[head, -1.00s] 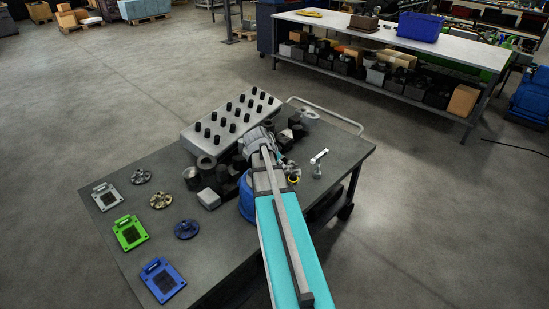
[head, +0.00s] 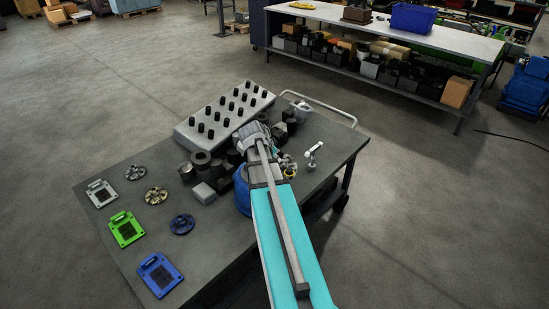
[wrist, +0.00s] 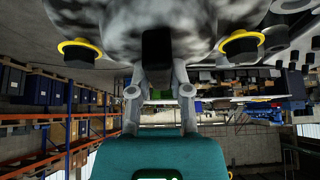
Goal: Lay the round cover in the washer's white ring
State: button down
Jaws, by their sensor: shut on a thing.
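My gripper (wrist: 158,62) is shut on a mottled grey piece (wrist: 110,18) with black knobs in yellow collars, probably the round cover. The piece fills the top of the wrist view and its full outline is cut off. In the head view, my arm covers the gripper and much of the held piece; a grey and yellow part (head: 287,165) shows just right of the arm, above the dark table. I cannot make out the washer or its white ring in either view.
The dark table (head: 225,243) carries a grey block with black pegs (head: 215,124), dark and grey parts, round discs (head: 157,195) and coloured plates (head: 126,229). A long bench (head: 460,42) stands behind. Open floor (head: 430,210) lies to the right.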

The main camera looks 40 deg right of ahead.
jog(key=shift+r, duration=0.25)
jog(key=shift+r+p, duration=0.35)
jog(key=shift+p, duration=0.2)
jog(key=shift+r+p, duration=0.45)
jog(key=shift+r+p, duration=1.45)
jog(key=shift+f, duration=0.15)
notch_tip(320, 180, down, 5)
jog(key=b, duration=0.5)
jog(key=shift+f+b, duration=0.15)
jog(key=shift+b, duration=0.15)
jog(key=shift+s, duration=0.15)
